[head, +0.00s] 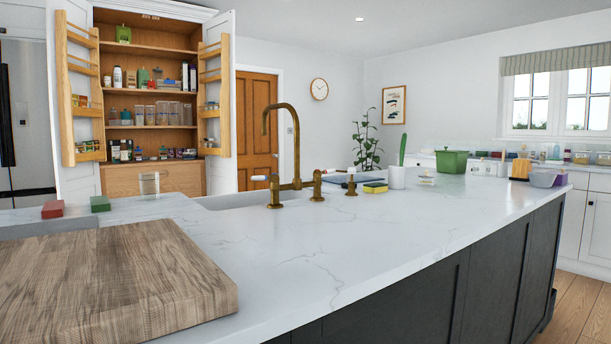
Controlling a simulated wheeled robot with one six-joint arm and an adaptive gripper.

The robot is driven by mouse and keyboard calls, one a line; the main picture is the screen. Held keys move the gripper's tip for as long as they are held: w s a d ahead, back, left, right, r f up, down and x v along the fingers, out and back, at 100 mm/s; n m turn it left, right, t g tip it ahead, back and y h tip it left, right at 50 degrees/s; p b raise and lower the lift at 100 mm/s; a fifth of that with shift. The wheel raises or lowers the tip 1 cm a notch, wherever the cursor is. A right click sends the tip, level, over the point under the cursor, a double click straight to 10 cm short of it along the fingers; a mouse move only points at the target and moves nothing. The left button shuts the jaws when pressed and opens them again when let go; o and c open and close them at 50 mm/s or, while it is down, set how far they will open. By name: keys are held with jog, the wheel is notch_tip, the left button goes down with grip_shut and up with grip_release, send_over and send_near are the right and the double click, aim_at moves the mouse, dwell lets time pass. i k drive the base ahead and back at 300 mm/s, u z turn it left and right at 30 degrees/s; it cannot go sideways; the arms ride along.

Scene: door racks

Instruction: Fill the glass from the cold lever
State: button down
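A clear glass (149,184) stands upright on the white marble counter, left of the sink (236,201). It looks empty, though it is too small to be sure. A brass bridge tap (294,150) with a tall curved spout stands behind the sink's near edge. One white-tipped lever (261,178) points left from its left side. Another white-tipped lever (350,171) is at its right. I cannot see a marking for cold on either lever. No water shows at the spout. My gripper is not in view.
A thick wooden board (110,285) fills the near left counter. A red block (52,209) and a green block (100,204) lie behind it. A sponge (375,187) and a white pot (397,177) stand right of the tap. The counter's front middle is clear.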

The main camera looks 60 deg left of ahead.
aim_at(274, 177)
jog(key=i, duration=2)
jog(key=u, duration=2.8)
